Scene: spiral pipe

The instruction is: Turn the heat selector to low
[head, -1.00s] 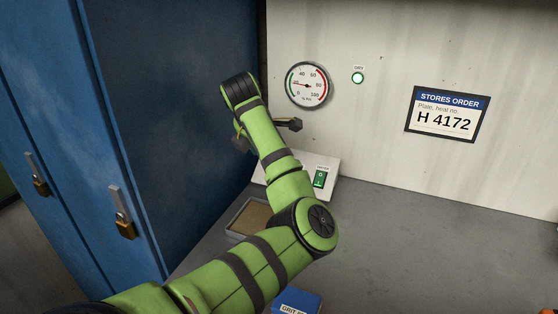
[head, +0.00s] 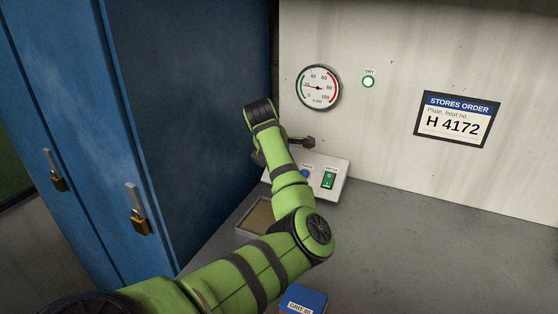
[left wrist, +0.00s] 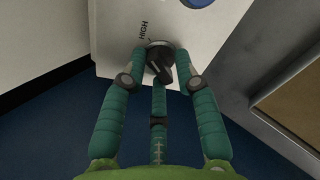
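The heat selector is a black knob (left wrist: 163,70) on a pale control box (head: 338,190), printed HIGH beside it in the left wrist view. Which way its pointer faces is hard to tell. The knob is hidden behind my arm in the head view. My left gripper (left wrist: 160,66) has its three teal fingers spread around the knob, and the tips look close to its sides. I cannot tell whether they touch it. In the head view the left gripper (head: 283,150) is above the box's left part. My right gripper is in neither view.
A blue locker (head: 190,120) stands close left. A dial gauge (head: 318,88) and lit green lamp (head: 368,82) are on the wall. Bench space is clear rightward.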

